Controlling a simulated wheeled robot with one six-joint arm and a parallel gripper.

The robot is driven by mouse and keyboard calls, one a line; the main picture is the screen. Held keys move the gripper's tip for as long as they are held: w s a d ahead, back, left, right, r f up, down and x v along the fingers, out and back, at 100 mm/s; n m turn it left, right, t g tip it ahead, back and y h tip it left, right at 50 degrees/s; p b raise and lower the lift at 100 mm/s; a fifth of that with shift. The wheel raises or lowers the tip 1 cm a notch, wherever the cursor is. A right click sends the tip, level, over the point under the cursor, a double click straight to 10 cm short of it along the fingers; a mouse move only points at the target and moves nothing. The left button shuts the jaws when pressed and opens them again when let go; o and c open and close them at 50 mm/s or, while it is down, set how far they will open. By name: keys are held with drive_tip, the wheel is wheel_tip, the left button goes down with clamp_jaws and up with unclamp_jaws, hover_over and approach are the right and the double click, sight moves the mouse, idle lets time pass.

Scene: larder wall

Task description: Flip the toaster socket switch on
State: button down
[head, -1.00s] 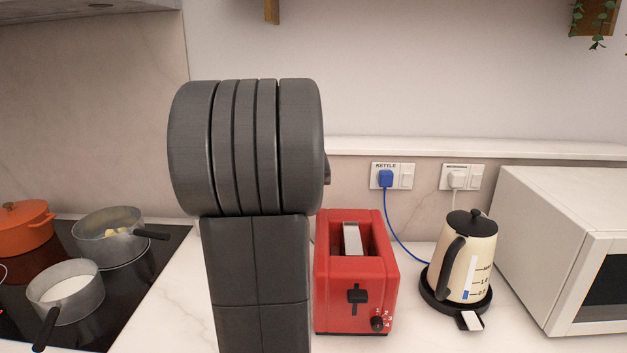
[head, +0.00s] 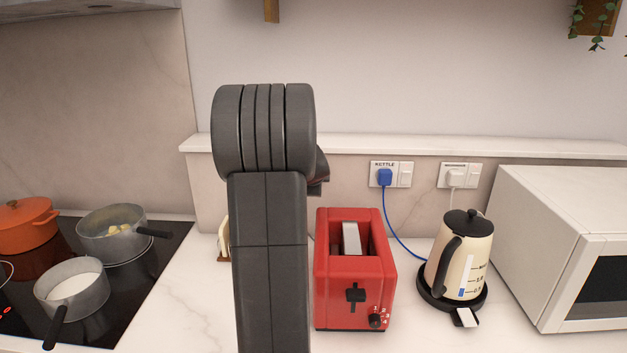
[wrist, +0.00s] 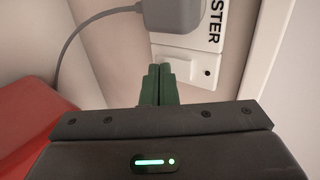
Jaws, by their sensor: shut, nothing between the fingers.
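The toaster socket (wrist: 207,74) is a white wall plate in the wrist view, with a label of which "STER" can be read. A grey plug (wrist: 177,12) with a grey cable sits in it. The socket's white switch (wrist: 176,54) is just beyond my fingertips, partly covered by them; I cannot tell its position or whether they touch it. My gripper (wrist: 160,70) has dark green fingers, shut together and empty. In the head view my arm hides the toaster socket and most of the gripper. The red toaster (head: 327,276) stands on the counter, right of my arm.
Right of the toaster are a cream kettle (head: 467,258) and a white microwave (head: 530,220). The kettle socket (head: 405,174) and another socket (head: 474,176) are on the wall. Pans stand on the hob (head: 120,300) at left. A ledge (head: 430,145) runs above the sockets.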

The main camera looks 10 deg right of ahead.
drive_tip(key=shift+f, duration=0.1)
drive_tip(key=shift+w+b, duration=0.1)
drive_tip(key=shift+b, duration=0.95)
drive_tip(key=shift+r+p, duration=0.35)
drive_tip(key=shift+r, duration=0.55)
